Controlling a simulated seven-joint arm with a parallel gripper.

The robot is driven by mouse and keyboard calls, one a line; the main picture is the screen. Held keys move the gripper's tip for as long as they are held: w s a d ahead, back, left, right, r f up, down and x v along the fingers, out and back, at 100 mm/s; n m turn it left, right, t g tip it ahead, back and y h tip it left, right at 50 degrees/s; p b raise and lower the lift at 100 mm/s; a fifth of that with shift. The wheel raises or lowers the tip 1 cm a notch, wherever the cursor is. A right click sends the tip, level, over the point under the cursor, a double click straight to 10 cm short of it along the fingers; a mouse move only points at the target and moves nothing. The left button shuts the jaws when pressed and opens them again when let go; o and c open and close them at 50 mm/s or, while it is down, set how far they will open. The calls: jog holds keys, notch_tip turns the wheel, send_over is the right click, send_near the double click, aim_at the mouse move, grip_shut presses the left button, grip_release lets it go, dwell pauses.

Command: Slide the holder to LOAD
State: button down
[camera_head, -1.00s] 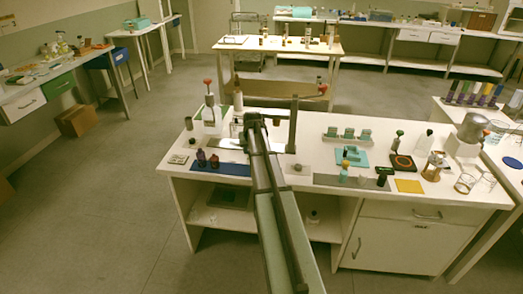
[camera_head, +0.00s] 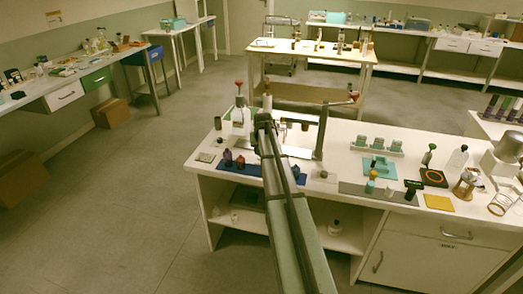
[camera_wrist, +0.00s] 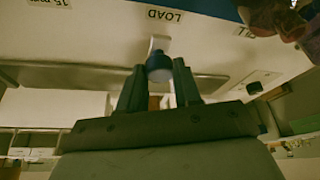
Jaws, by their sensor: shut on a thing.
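In the wrist view a dark blue knob (camera_wrist: 158,66) sits between the fingers of my gripper (camera_wrist: 160,80), which is shut on it. A pale bracket (camera_wrist: 159,44) joins the knob just above it. I take this to be the holder's handle; the rest of the holder is hidden. The LOAD label (camera_wrist: 165,15) shows upside down on a white surface, close above the bracket. In the head view my gripper (camera_head: 263,122) is at the back left of the bench, and my arm covers the holder there.
On the bench (camera_head: 335,150), a red-topped stand (camera_head: 239,112) and a dark post (camera_head: 322,130) flank my gripper. Dark bottles (camera_head: 228,158) stand on a blue mat.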

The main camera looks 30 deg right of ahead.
jog(key=c, duration=0.8)
grip_release()
jog(key=shift+r, duration=0.1)
jog(key=v, duration=1.3)
jog(key=shift+s+r, duration=0.25)
